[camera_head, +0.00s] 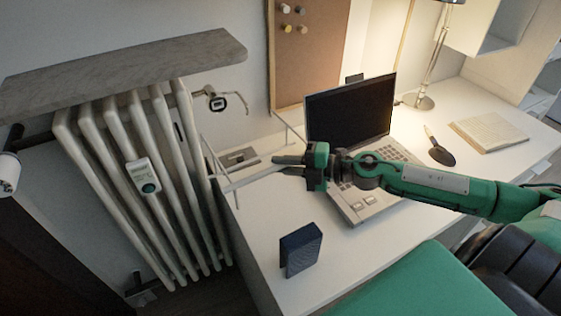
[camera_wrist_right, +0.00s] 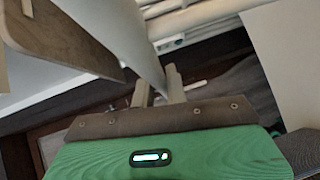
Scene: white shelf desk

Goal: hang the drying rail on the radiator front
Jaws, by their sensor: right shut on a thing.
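The white radiator (camera_head: 130,185) stands at the left under a grey sill, with a small display unit (camera_head: 146,176) on its front. My right gripper (camera_head: 278,165) points left over the desk, shut on the drying rail (camera_head: 250,180), a thin pale frame. The rail reaches left to near the radiator's right side; whether they touch is unclear. In the right wrist view my gripper's fingers (camera_wrist_right: 158,92) close on a pale strip (camera_wrist_right: 125,40), apparently the rail, with radiator columns (camera_wrist_right: 195,14) behind. My left gripper is out of view.
The sill (camera_head: 125,70) overhangs the radiator. On the white desk (camera_head: 350,245) are a dark blue box (camera_head: 300,250), a laptop (camera_head: 350,115), a brush-like object (camera_head: 440,148) and an open book (camera_head: 488,132). A grey device (camera_head: 238,158) lies behind the rail.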

